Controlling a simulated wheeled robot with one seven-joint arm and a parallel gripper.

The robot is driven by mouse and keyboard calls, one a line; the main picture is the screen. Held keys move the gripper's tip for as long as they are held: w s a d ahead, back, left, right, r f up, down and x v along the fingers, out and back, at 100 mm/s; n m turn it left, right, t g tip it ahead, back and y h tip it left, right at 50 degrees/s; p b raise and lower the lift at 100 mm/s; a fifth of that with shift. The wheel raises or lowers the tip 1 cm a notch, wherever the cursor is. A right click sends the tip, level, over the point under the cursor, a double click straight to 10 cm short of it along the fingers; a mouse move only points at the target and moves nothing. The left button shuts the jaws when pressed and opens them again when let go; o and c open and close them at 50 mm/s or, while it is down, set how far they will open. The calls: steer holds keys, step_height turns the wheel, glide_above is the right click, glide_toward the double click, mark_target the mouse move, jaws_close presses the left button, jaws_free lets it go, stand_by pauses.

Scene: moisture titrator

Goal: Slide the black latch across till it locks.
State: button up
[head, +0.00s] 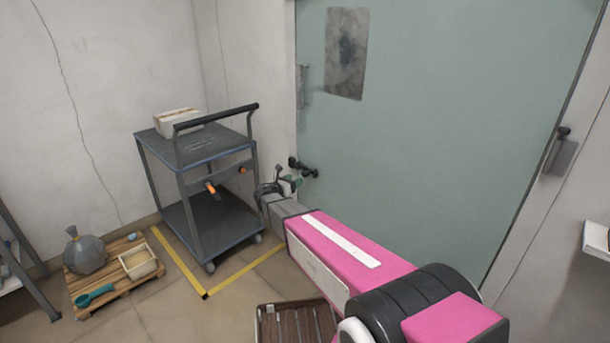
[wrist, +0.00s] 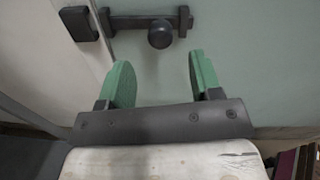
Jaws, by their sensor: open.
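The black latch (wrist: 145,22) is mounted on the grey-green door (wrist: 250,60). In the wrist view it is a horizontal bar with a round knob (wrist: 160,35) toward its right side. A separate dark block (wrist: 78,23) sits to its left on the pale frame, with a visible gap between them. The latch also shows small in the head view (head: 303,167). My gripper (wrist: 157,75) is open and empty, its green fingers apart. In the wrist view the knob lies beyond the fingertips, between their lines, and appears untouched. In the head view my gripper (head: 292,183) is close to the latch.
A grey trolley (head: 200,150) with a box on top stands left of my arm. A pallet (head: 115,280) with a sack and a tray lies at the lower left. A slatted wooden item (head: 290,325) is below my arm. Yellow tape (head: 185,268) marks the floor.

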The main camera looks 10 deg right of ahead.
mark_target(303, 175)
steer(key=x, duration=0.7)
steer(key=shift+w+d, duration=0.2)
steer(key=shift+d, duration=0.15)
